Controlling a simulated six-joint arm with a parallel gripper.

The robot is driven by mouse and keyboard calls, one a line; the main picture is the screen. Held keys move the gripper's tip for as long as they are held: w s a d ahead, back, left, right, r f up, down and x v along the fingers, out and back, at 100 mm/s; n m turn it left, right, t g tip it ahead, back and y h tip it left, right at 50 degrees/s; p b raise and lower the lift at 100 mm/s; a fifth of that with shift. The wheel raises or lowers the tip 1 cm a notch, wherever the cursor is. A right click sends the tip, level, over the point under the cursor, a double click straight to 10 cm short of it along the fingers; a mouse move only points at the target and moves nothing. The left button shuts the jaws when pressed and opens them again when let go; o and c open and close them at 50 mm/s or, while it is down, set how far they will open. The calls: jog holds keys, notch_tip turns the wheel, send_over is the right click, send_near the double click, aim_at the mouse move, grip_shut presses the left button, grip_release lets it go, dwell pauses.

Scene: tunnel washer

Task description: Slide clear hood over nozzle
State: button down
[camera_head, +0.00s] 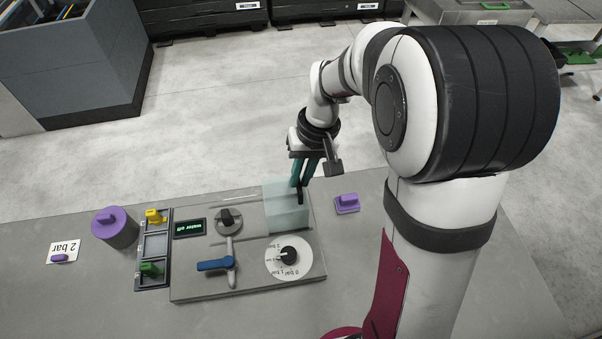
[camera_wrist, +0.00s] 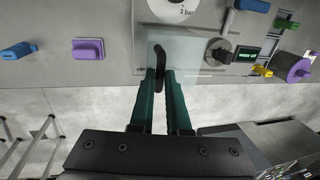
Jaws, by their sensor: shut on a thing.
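The clear hood (camera_head: 287,213) is a pale, see-through box at the right end of the grey panel (camera_head: 200,287). In the wrist view the hood (camera_wrist: 185,50) lies ahead of the fingers, with its black handle (camera_wrist: 158,62) standing up. My gripper (camera_head: 301,186) has teal fingers and is shut on this handle; in the wrist view the gripper (camera_wrist: 158,83) has a finger on each side of it. Left of the hood is a round grey fitting with a black top (camera_head: 229,218). I cannot tell whether it is the nozzle. The hood is apart from it.
A blue-handled lever (camera_head: 214,265) and a dial marked in bar (camera_head: 289,256) sit on the panel's front half. A display (camera_head: 189,228) reads "water off". A purple-topped cylinder (camera_head: 115,228) and a frame with yellow and green pieces stand left. A purple block (camera_head: 347,203) lies right.

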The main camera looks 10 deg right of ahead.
dwell(0.3)
jog(key=a, duration=1.4)
jog(key=shift+w+a, duration=0.1)
jog(key=c, duration=0.9)
grip_release()
jog(key=d+r, duration=0.1)
jog(key=r, duration=0.4)
jog(key=d+r, duration=0.1)
jog(key=r, duration=0.4)
jog(key=d+r, duration=0.1)
jog(key=r, duration=0.4)
jog(key=shift+d+r, duration=0.15)
jog(key=shift+r, duration=0.15)
